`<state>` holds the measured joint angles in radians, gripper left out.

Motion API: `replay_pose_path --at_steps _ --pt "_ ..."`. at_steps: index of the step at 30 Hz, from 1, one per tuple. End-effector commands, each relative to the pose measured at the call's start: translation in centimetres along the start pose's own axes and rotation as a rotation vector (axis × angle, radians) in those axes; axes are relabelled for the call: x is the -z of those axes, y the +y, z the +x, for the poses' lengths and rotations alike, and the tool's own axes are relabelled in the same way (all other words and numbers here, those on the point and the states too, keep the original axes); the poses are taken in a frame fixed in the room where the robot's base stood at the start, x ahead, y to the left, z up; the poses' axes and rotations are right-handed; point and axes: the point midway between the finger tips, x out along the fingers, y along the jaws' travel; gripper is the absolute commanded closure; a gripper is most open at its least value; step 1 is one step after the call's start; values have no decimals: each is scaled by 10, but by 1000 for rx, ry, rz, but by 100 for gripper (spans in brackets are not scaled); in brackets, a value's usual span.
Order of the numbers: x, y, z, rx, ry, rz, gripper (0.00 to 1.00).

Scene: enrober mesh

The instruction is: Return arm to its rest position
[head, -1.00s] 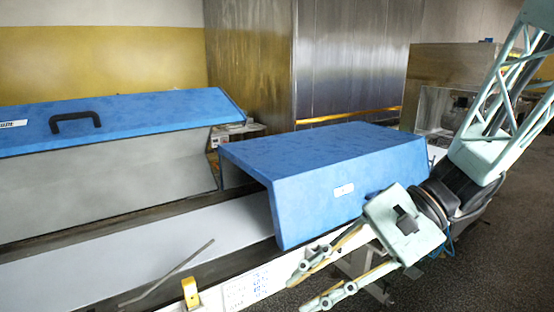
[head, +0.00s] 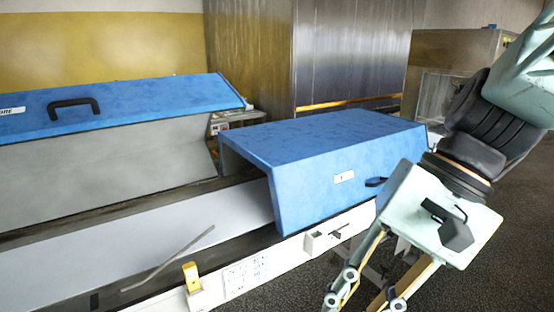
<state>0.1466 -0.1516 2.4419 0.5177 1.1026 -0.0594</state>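My gripper (head: 362,298) is at the lower right in the head view, in front of the machine. Its pale green palm block faces me, and two yellow-sided fingers point down and left. The fingers stand apart with nothing seen between them; their tips are cut off by the lower picture edge. My arm rises from the gripper to the upper right corner. No object is held.
A closed blue hood (head: 320,145) spans the conveyor (head: 130,235); a second blue lid (head: 150,105) is raised at the left. A bent metal rod (head: 170,262) and a yellow clamp (head: 192,276) are at the front rail. Dark floor (head: 500,265) is clear at right.

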Motion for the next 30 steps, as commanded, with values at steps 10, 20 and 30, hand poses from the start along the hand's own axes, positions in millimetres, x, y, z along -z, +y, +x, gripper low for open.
replay_pose_path --at_steps 10,20,30 --pt "-14 26 -18 -110 127 -124 80" --pt "-21 49 -39 -208 253 -235 80" --pt "-26 69 -66 -302 391 -347 80"
